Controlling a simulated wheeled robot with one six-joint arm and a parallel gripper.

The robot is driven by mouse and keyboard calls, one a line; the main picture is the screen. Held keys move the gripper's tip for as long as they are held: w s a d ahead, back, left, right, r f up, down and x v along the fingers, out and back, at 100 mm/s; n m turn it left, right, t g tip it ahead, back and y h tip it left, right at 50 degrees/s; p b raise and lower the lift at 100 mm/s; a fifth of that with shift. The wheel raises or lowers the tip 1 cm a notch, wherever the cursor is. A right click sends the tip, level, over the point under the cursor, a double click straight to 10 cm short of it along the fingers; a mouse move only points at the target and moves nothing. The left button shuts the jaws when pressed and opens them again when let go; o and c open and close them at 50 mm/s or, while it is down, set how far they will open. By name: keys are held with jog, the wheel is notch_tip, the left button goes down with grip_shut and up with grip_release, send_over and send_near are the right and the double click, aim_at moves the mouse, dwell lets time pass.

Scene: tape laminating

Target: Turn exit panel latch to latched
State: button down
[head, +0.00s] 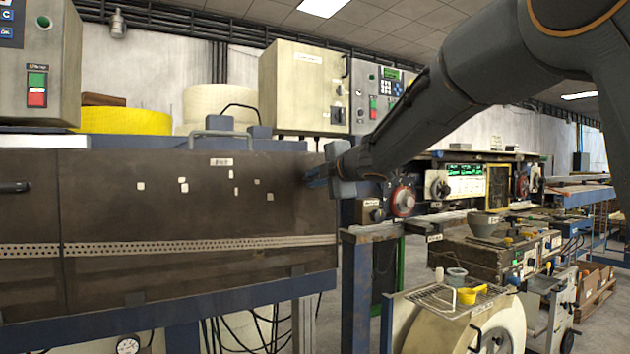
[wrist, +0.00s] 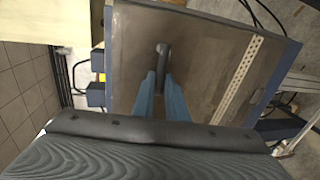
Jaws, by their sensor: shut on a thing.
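The exit panel is a large dark brown panel (head: 120,200) with a perforated strip low across it; it also fills the middle of the wrist view (wrist: 210,60). The latch (wrist: 162,52) is a dark, rounded handle on the panel face. My gripper (wrist: 163,78) has its two blue fingers on either side of the latch's lower part and is shut on it. In the head view my gripper (head: 318,177) is at the panel's right end, and my wrist hides the latch there. The latch looks roughly in line with my fingers; I cannot tell whether it is latched.
A cream control box (head: 300,88) stands above and behind the panel. A yellow roll (head: 125,120) sits behind its top edge. A dark handle (head: 14,187) is at the far left. Right of the panel are a red wheel (head: 403,200) and a cart with a yellow scoop (head: 470,294).

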jog(key=c, duration=1.8)
grip_release()
jog(key=shift+o, duration=0.2)
jog(key=shift+d, duration=0.1)
jog(key=v, duration=0.8)
jog(key=shift+b, duration=0.3)
jog(key=shift+w, duration=0.1)
